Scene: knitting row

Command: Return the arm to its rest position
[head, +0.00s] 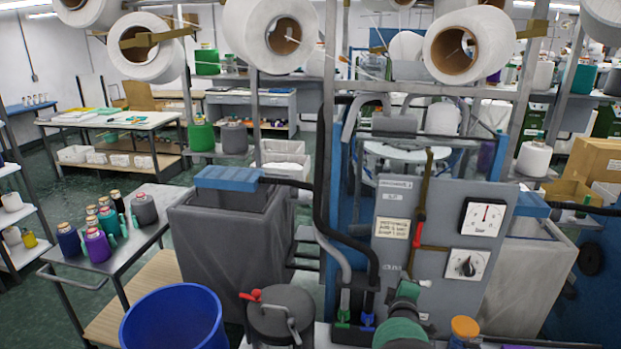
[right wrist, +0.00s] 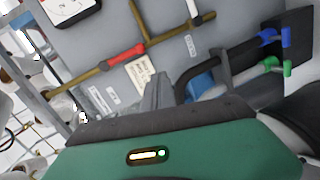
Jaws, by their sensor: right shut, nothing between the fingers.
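My right gripper (head: 408,289) shows at the lower middle of the head view, green and dark, in front of a grey control panel (head: 393,270). In the right wrist view its grey fingers (right wrist: 157,92) are together with nothing between them, and the green gripper body (right wrist: 90,155) fills the bottom. The fingers point toward the panel; I cannot tell the exact gap to it. A red lever (head: 418,232) on a brown pipe is on the panel, and it also shows in the right wrist view (right wrist: 127,55). My left gripper is not in view.
Two dials (head: 482,218) are on the panel. Blue and green valve handles (head: 343,306) and black hoses (head: 323,200) are left of the gripper. A grey drum (head: 280,312), a blue bucket (head: 172,318) and a cart (head: 95,268) with spools stand left. Large yarn cones (head: 270,35) hang above.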

